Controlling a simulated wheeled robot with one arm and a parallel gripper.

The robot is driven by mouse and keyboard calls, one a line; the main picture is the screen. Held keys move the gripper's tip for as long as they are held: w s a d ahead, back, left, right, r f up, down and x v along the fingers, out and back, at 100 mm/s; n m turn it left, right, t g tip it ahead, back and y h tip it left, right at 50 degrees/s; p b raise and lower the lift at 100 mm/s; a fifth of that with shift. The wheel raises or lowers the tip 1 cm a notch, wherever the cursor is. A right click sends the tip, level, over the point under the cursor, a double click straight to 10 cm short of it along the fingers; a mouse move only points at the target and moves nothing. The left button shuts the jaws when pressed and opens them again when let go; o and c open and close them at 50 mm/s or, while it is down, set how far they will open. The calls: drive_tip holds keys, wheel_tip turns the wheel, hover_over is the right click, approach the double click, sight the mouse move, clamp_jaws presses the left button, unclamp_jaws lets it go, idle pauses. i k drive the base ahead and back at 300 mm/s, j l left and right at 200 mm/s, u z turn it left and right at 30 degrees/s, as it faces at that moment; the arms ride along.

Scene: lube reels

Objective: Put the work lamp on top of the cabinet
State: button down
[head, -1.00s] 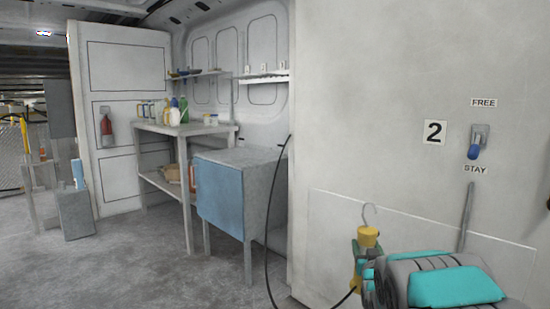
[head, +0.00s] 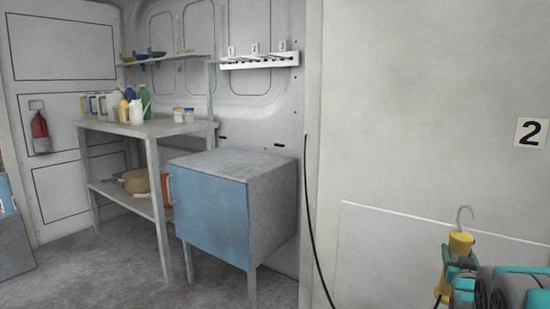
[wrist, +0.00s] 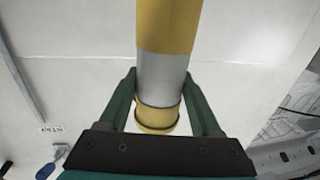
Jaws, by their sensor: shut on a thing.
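The work lamp (head: 461,241), yellow with a metal hook on top, is upright at the lower right of the head view. My gripper (head: 447,257) is shut on it. In the wrist view, the green fingers of my gripper (wrist: 160,100) stand on both sides of the lamp's yellow and grey body (wrist: 165,75). The cabinet (head: 240,168) has a bare grey top and a blue door and stands on legs, left of the lamp and apart from it.
A grey workbench (head: 165,128) with bottles and jars stands behind and left of the cabinet. A white wall panel (head: 410,110) is at the right. A black cable (head: 308,220) hangs beside the cabinet. Floor shows at the lower left.

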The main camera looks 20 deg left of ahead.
sight(208, 163)
drive_tip(key=i+j+z, duration=0.1)
drive_tip(key=j, duration=2.45)
drive_tip(key=i+z, duration=0.05)
